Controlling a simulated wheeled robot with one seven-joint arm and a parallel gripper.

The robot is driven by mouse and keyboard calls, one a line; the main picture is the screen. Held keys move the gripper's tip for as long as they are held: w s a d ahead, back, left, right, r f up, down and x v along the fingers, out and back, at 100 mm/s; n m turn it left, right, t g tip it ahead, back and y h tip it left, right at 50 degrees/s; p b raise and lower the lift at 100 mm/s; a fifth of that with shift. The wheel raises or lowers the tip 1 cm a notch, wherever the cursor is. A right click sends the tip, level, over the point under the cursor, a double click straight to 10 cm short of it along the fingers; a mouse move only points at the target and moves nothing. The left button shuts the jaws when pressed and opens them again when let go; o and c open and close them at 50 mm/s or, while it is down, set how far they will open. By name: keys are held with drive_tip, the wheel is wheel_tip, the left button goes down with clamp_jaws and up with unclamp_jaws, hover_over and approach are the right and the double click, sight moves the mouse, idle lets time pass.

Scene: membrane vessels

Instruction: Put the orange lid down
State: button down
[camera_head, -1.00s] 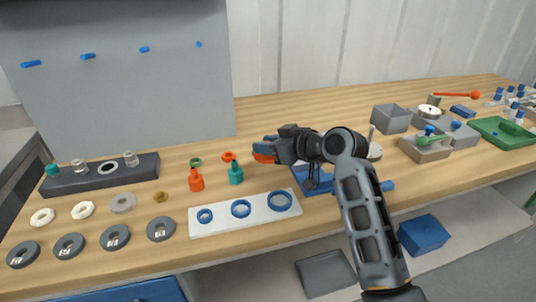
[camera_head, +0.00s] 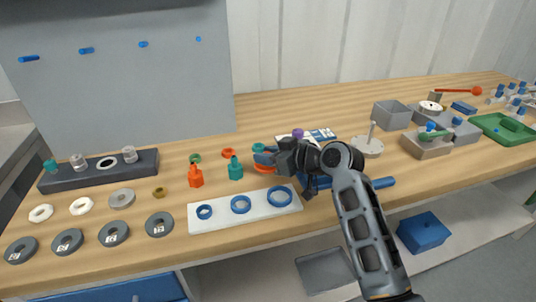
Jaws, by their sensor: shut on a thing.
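My gripper (camera_head: 265,154) is over the table, just behind the white board. Its blue-tipped fingers point left and are shut on the orange lid (camera_head: 265,168), which shows as a thin orange disc below them. I cannot tell whether the lid touches the table. The gripper and wrist hide part of the lid and of the table behind it.
The white board (camera_head: 208,226) with three blue rings lies in front. A purple-topped piece (camera_head: 298,133) is behind my gripper.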

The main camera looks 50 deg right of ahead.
drive_tip(key=c, duration=0.8)
unclamp_jaws()
drive_tip(key=shift+r, duration=0.1)
drive_tip(key=shift+r+p, duration=0.25)
drive_tip(key=shift+p, duration=0.05)
drive_tip(key=v, duration=1.2)
drive_tip(key=shift+r, duration=0.35)
